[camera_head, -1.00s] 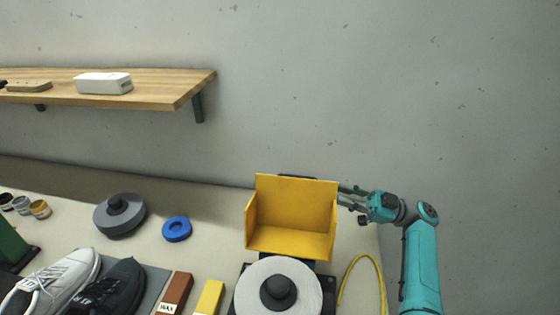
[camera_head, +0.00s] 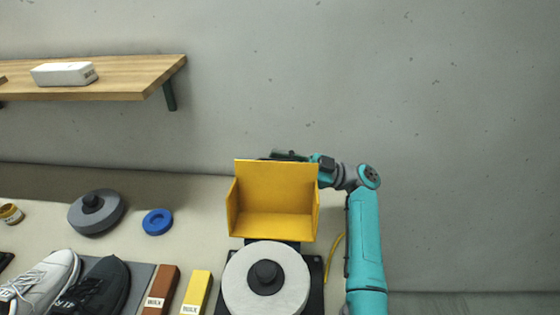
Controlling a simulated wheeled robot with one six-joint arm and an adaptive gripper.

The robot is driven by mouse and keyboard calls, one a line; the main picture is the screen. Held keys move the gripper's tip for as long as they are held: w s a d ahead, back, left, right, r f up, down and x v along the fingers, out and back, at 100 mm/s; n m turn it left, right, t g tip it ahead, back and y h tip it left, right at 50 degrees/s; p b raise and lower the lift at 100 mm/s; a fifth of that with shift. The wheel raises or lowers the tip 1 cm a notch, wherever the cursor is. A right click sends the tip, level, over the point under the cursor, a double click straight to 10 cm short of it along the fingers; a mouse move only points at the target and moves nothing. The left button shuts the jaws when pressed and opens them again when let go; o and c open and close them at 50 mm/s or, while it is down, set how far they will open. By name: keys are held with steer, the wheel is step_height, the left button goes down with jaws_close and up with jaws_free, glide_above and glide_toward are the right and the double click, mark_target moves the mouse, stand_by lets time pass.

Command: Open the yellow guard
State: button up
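The yellow guard (camera_head: 275,187) is tipped up and back behind the grey wheel (camera_head: 240,283), with its hollow inside facing me. The wheel's top with its dark hub (camera_head: 265,277) lies uncovered in front of it. My gripper (camera_head: 290,155) is behind the guard's top edge, coming in from the right. Most of its fingers are hidden by the guard, so I cannot tell whether they are open or shut, or whether they touch the guard.
A blue ring (camera_head: 157,222) and a grey disc (camera_head: 97,212) lie to the left. A brown wax bar (camera_head: 162,290), a yellow wax bar (camera_head: 197,291) and shoes (camera_head: 93,288) are in front. A yellow cable (camera_head: 334,258) runs right of the wheel. A wooden shelf (camera_head: 120,82) hangs at upper left.

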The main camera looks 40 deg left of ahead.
jaws_close()
steer(key=shift+s+r, duration=0.2)
steer(key=shift+r, duration=0.2)
steer(key=shift+s+d+r+n+g+h, duration=0.25)
steer(key=shift+s+r+n, duration=0.15)
steer(key=shift+r, duration=0.15)
steer(key=shift+s+d+r+n+g+h, duration=0.15)
steer(key=shift+s+d+r+n+h, duration=0.1)
steer(key=shift+s+r+n, duration=0.2)
steer(key=shift+w, duration=0.1)
jaws_free()
